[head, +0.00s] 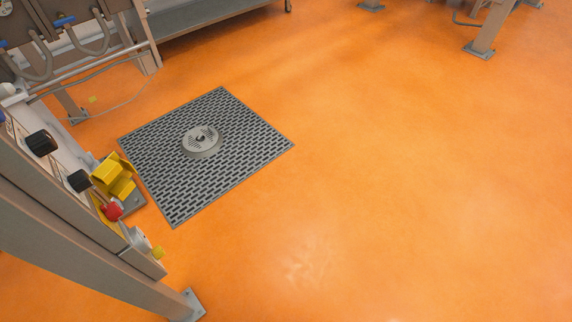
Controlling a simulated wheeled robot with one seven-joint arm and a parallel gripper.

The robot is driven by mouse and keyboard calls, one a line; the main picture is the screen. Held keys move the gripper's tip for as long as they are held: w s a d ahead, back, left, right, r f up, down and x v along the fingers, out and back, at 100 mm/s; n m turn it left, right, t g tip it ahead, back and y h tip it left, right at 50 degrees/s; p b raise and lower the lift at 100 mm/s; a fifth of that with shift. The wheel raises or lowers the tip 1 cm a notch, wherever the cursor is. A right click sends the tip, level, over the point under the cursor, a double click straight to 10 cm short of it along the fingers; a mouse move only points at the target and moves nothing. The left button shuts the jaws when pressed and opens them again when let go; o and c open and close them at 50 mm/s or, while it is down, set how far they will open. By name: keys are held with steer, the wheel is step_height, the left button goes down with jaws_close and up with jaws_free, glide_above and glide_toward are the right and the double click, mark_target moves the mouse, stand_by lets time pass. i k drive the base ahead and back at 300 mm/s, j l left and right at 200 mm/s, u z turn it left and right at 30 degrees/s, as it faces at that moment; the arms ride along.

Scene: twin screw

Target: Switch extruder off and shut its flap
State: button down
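Part of a machine that may be the extruder (60,215) stands at the left edge, seen from above and cut off by the frame. Its side panel carries two black knobs, one (41,143) higher up and one (79,181) lower down. A red knob or button (112,210) sits beside a yellow bracket-like part (113,177) on the panel's right. I cannot make out a flap or tell the switch's position. My gripper is not in view.
A dark floor grate (170,185) with a round drain cover (201,141) lies right of the machine. A machine foot (190,305) stands at the bottom left. Hoses and a frame fill the top left. The orange floor (420,190) is clear in the middle and right.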

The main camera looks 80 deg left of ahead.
mark_target(113, 211)
steer(key=i+j+u, duration=0.15)
steer(key=i+u, duration=0.85)
steer(key=i+l+u, duration=0.1)
steer(key=i+u, duration=0.25)
steer(key=u, duration=0.15)
steer(key=i+u, duration=0.15)
steer(key=u, duration=0.3)
steer(key=i+u, duration=0.15)
steer(key=u, duration=0.3)
steer(key=i+l+u, duration=0.1)
steer(key=u, duration=0.3)
steer(key=i+l+u, duration=0.1)
steer(key=u, duration=2.2)
